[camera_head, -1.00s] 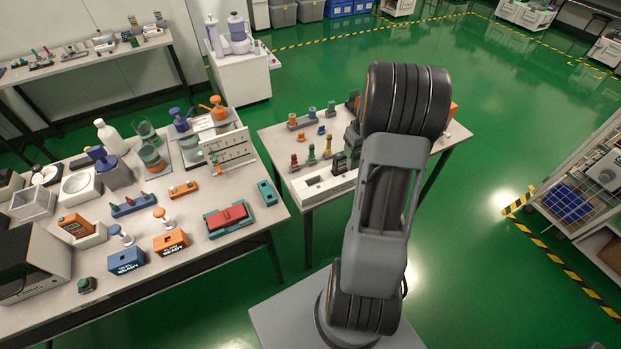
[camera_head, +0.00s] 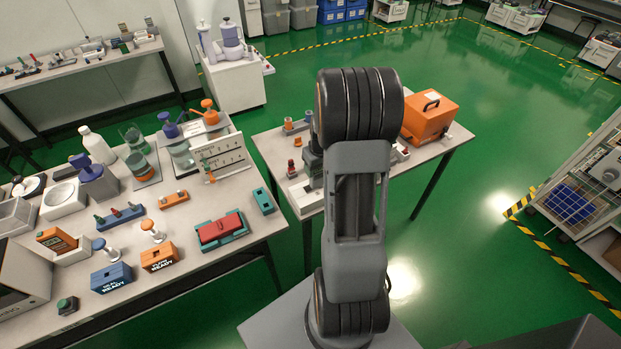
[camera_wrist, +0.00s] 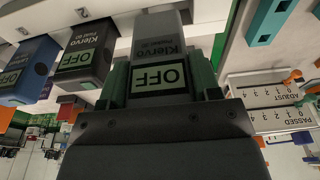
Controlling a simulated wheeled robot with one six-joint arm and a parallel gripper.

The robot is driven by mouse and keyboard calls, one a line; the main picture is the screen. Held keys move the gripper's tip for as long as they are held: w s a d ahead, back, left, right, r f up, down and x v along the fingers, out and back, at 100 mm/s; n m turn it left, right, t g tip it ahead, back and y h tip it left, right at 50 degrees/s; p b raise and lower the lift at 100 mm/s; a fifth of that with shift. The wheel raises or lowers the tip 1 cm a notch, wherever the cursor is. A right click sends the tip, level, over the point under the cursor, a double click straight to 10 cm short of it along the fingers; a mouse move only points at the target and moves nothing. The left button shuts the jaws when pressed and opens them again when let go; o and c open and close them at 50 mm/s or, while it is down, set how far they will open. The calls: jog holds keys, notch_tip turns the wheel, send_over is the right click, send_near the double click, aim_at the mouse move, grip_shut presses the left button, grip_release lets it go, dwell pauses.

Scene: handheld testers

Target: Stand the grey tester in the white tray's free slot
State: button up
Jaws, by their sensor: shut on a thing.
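My gripper (camera_wrist: 160,84) is shut on the grey tester (camera_wrist: 160,38), which sits between its green-edged fingers and shows an OFF screen in the wrist view. A black tester (camera_wrist: 86,50) and a blue tester (camera_wrist: 27,66) stand beside it to the left, also with OFF screens. The white tray (camera_head: 299,202) lies at the near left edge of the right table in the head view, partly hidden by my arm. The free slot and the grey tester's base cannot be made out.
An orange case (camera_head: 430,118) stands at the right table's right side. A white scale board marked ADJUST and PASSED (camera_wrist: 268,104) shows right in the wrist view. Green floor is open at right.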

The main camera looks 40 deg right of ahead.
jog(key=f+b, duration=0.1)
jog(key=a+f+b, duration=0.1)
jog(key=f, duration=0.1)
jog(key=w+f+b, duration=0.1)
jog(key=shift+a+f, duration=0.2)
jog(key=shift+f, duration=0.15)
jog(key=shift+c, duration=0.8)
jog(key=shift+f, duration=0.1)
jog(key=shift+d, duration=0.1)
jog(key=shift+f+b, duration=0.2)
jog(key=shift+b, duration=0.1)
jog(key=o, duration=1.1)
jog(key=shift+o, duration=0.2)
